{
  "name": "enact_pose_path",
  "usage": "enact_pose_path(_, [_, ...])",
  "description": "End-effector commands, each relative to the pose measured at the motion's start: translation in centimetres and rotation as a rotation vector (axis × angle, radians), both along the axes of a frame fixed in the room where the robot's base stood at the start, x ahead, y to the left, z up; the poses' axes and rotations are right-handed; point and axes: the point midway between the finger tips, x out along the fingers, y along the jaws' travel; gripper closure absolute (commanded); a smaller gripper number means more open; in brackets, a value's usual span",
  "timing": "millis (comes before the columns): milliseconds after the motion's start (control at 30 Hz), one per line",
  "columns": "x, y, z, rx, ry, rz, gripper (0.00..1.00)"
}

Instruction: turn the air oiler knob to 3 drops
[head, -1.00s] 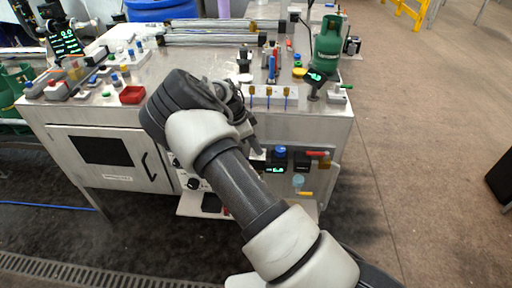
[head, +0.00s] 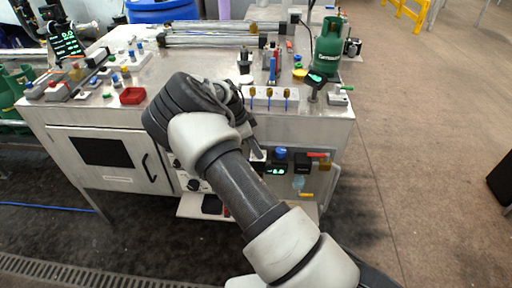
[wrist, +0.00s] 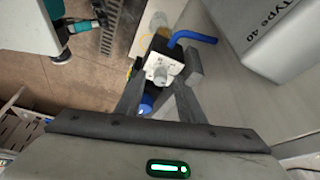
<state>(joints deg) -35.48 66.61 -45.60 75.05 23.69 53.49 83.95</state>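In the wrist view, a grey round knob (wrist: 157,70) sits on a small white block with dark marks. A blue hose (wrist: 192,38) curves beside it. I cannot tell for sure that this is the air oiler knob, and its setting is too small to read. My gripper (wrist: 164,72) is open, its two dark fingers apart on either side of the white block; contact is not clear. In the head view, my gripper's visible finger (head: 256,148) is at the front of the bench, left of a blue-topped unit (head: 281,153) with a lit display. My arm hides part of this front.
A dial (head: 193,185) is left of my arm. A red-handled part (head: 318,155) is at right. The floor at right is clear.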

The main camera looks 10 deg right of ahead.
Motion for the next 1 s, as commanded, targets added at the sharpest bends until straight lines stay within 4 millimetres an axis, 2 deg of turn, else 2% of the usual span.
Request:
enact_pose_path(167, [0.1, 0.3, 0.7, 0.000, -0.002, 0.001, 0.65])
enact_pose_path(267, [0.1, 0.8, 2.0, 0.001, -0.004, 0.002, 0.65])
enact_pose_path(700, [-0.1, 4.8, 11.7, 0.002, -0.004, 0.003, 0.65])
enact_pose_path(833, [-0.2, 5.8, 13.9, 0.001, -0.002, 0.002, 0.65])
enact_pose_path(1000, [-0.2, 6.5, 15.6, 0.001, -0.001, 0.002, 0.65])
